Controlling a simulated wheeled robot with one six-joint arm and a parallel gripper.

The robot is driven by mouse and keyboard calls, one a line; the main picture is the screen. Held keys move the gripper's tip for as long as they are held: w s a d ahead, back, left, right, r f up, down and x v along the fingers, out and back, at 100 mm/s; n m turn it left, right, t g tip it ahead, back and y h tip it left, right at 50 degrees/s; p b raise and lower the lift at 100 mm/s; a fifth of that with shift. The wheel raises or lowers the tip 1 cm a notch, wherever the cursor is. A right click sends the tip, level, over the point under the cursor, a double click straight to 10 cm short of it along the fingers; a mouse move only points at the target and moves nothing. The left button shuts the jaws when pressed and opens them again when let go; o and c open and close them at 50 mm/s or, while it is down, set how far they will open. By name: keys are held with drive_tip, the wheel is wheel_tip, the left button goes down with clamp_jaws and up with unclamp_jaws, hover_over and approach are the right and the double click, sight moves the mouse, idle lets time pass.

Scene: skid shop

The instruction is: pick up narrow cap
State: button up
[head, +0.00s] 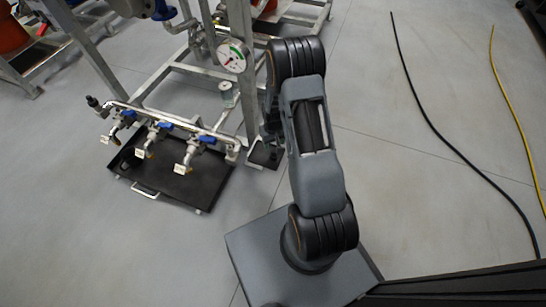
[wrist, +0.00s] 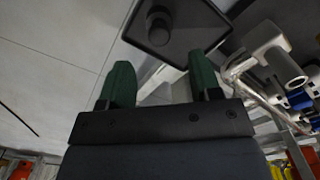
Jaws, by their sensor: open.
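The dark piece appears beyond the fingertips, roughly in line with the gap. In the head view the small dark plate (head: 262,160) shows by the frame's foot, left of my arm. My arm hides most of the gripper there, and I cannot make out the cap clearly.
A pipe manifold (head: 180,125) with blue-handled valves stands over a black drip tray (head: 190,190) to the left. Its pale pipe end (wrist: 272,52) is close on the right in the wrist view. A gauge (head: 232,56) is on the metal frame. Floor right of my arm is clear except for hoses.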

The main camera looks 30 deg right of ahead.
sight(274, 151)
drive_tip(key=shift+f+b, duration=1.75)
drive_tip(key=shift+f, duration=1.95)
drive_tip(key=shift+r, duration=0.1)
drive_tip(key=c, duration=1)
